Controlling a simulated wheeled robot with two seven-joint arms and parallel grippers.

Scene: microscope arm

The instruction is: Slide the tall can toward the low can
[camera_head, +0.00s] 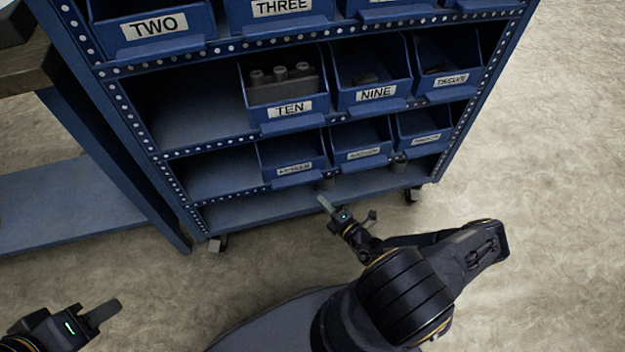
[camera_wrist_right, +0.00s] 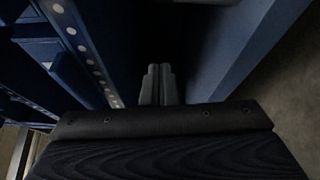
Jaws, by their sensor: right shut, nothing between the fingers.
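My left gripper (camera_head: 104,312) hangs at the lower left, away from the shelf.
A blue rack (camera_head: 225,152) on casters holds labelled blue bins, among them TEN (camera_head: 288,110) and NINE (camera_head: 376,93). The bottom shelf (camera_head: 262,208) is bare at its left. A blue workbench (camera_head: 65,205) stands left of the rack. The floor (camera_head: 545,150) at right is clear.

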